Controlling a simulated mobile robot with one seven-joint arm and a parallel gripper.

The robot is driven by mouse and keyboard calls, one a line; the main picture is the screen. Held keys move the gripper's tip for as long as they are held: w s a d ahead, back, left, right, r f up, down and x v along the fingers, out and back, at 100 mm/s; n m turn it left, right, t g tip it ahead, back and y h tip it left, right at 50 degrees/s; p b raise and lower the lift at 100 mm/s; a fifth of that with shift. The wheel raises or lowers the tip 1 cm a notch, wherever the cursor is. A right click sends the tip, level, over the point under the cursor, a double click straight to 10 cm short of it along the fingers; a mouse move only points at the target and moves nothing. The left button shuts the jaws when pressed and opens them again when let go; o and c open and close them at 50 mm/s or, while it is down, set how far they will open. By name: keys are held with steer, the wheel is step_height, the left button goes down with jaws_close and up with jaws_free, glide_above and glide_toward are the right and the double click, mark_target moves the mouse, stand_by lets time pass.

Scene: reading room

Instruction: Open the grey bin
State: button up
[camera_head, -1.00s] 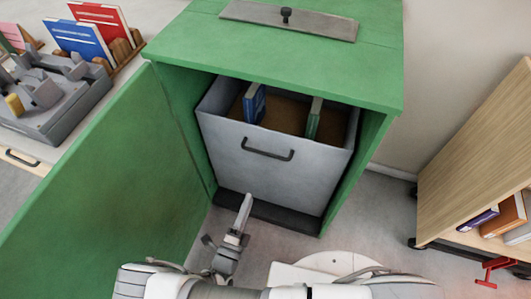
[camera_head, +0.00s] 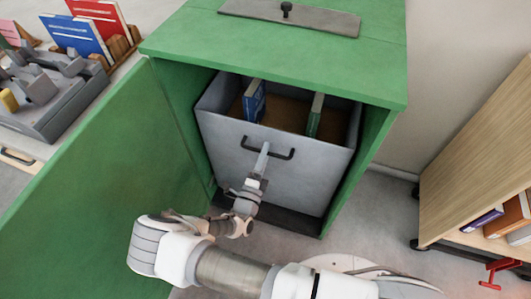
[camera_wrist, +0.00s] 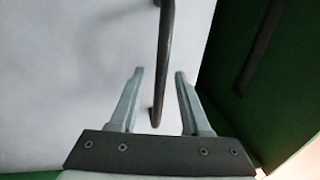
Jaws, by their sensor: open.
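The grey bin (camera_head: 285,175) sits inside the green cabinet (camera_head: 290,55), whose door (camera_head: 95,185) stands swung out to the left. The bin's front carries a dark bar handle (camera_head: 280,155). My gripper (camera_head: 265,148) is at the left part of the handle. In the wrist view my gripper (camera_wrist: 158,75) is open, with one finger on each side of the handle bar (camera_wrist: 165,50). The fingers look apart from the bar, and the bin front (camera_wrist: 60,70) lies behind them. Whether the fingertips reach past the bar is hard to tell.
A blue book (camera_head: 254,100) and a green book (camera_head: 315,115) stand in the bin. A wooden shelf (camera_head: 480,150) is at the right. A table with books and a grey device (camera_head: 50,105) is at the left. Some floor shows between cabinet and shelf.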

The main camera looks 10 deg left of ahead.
steer(key=shift+w, duration=0.3)
jaws_close()
stand_by(1.3)
